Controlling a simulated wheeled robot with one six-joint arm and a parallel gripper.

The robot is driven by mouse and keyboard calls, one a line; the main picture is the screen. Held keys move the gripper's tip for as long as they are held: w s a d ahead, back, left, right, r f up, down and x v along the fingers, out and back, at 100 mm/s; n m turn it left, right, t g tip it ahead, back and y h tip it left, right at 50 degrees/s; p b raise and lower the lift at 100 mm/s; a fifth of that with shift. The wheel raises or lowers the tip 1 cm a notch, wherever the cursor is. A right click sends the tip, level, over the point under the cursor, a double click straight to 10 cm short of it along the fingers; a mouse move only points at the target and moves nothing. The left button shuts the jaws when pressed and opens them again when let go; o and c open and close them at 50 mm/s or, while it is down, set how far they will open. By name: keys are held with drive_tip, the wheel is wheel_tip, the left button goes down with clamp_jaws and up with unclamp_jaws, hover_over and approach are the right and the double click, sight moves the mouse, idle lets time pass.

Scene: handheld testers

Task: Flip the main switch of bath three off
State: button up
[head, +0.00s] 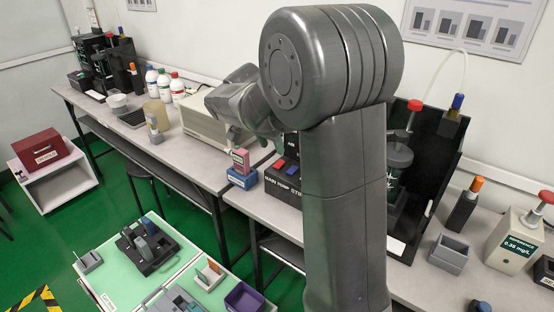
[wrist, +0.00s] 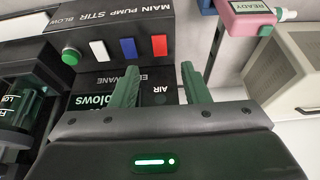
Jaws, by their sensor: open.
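A black switch box (head: 283,184) stands on the bench, lettered MAIN, PUMP and STIR along its front; in the wrist view (wrist: 110,15) it appears upside down. The red switch (wrist: 159,45) sits by the MAIN label. Beside it are a blue switch (wrist: 128,47), a white switch (wrist: 98,50) and a round green knob (wrist: 70,57). I cannot read a bath number. My gripper (wrist: 160,70) is open and empty, its green fingers apart, with the red switch showing between and beyond the tips. In the head view my arm hides most of the gripper.
A pink device (wrist: 250,17) marked READY stands close beside the switch box on a blue base (head: 242,179). A pale instrument case (head: 205,122) is left of it. A tall black apparatus (head: 432,165) stands right of my arm. A lower green-topped table (head: 120,275) lies in front.

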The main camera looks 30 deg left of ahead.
sight(279, 164)
drive_tip(key=x, duration=0.7)
drive_tip(key=shift+f, duration=0.2)
